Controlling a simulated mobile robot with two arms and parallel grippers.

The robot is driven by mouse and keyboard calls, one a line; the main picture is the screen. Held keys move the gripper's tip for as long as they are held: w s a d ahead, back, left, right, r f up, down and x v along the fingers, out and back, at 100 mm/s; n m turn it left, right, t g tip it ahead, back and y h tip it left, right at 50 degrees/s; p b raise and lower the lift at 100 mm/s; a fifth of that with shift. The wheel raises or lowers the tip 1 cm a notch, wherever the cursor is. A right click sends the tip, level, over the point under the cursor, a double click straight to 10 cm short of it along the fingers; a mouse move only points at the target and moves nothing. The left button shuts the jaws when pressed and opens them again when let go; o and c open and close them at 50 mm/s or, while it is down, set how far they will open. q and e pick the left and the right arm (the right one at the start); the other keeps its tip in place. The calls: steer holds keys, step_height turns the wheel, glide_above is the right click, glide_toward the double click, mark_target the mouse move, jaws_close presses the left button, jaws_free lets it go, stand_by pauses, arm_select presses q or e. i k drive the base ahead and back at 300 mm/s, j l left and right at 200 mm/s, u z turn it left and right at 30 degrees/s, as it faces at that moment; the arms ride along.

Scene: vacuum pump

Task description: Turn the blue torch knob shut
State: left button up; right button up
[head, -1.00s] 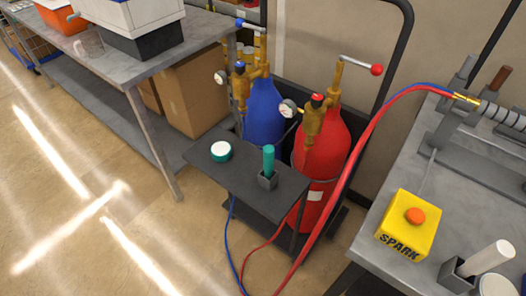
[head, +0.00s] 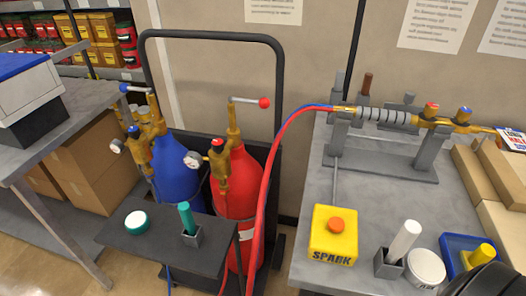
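The torch (head: 385,115) lies level across a grey stand (head: 375,160) on the workbench at the right of the head view. It has a ribbed grey handle and brass ends. Two knobs stand up on its right part: a red-topped knob (head: 431,107) and, further right, a blue-topped knob (head: 464,113). The blue one is small in view, and I cannot tell how far it is turned.
Blue (head: 172,180) and red (head: 236,190) gas cylinders stand on a cart, with hoses running to the torch. On the workbench are a yellow SPARK box (head: 334,234), a white cylinder (head: 404,240) in a holder, a blue tray (head: 450,248) and cardboard boxes (head: 483,175).

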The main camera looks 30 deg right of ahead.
mark_target(462, 114)
steer(key=k+z, duration=0.1)
steer(key=z, duration=1.75)
